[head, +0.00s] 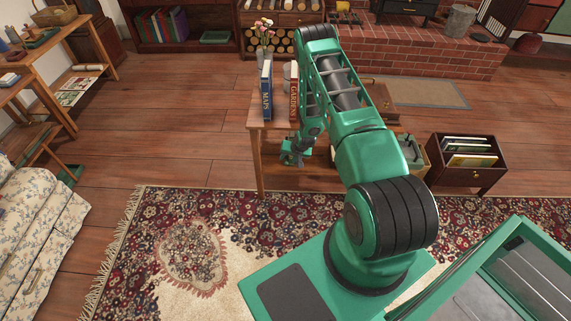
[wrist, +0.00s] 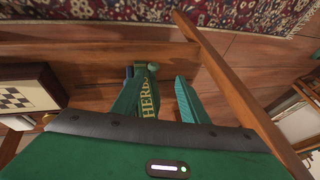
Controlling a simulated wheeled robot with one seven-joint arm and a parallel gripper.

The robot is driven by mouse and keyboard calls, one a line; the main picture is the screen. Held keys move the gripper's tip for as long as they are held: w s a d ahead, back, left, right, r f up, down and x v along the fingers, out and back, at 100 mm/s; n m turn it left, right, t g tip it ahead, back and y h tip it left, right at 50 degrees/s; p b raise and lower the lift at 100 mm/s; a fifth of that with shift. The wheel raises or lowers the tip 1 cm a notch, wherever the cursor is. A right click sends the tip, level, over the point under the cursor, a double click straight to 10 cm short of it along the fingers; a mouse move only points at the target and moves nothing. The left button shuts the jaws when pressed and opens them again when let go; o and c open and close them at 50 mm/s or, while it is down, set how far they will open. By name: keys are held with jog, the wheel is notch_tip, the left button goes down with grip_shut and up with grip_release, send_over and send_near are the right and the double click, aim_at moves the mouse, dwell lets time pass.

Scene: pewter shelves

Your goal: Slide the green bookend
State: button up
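My gripper (head: 293,153) reaches down past the front of the small wooden table in the head view. In the wrist view its ridged teal finger (wrist: 187,100) stands to the right of a dark green book lettered "HERB" in gold (wrist: 149,100). A gap shows between finger and book, so the gripper looks open; the other finger is not clearly told apart from the green shapes on the left. A small green and grey shape (wrist: 141,70) shows at the far end of the book; I cannot tell whether it is the green bookend. No bookend is clear in the head view.
The small table (head: 257,113) carries a blue "MAPS" book (head: 266,91), a red "GARDENS" book (head: 294,92) and a flower vase. A dark crate of folders (head: 467,163) stands to the right. A checkered board (wrist: 15,98) lies left in the wrist view. Floor left of the table is clear.

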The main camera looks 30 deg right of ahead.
aim_at(286, 163)
jog(key=x, duration=0.3)
jog(key=d+x, duration=0.1)
jog(key=x, duration=0.5)
jog(key=shift+s+d+f, duration=0.15)
jog(key=shift+s+d, duration=0.05)
jog(key=shift+c, duration=0.2)
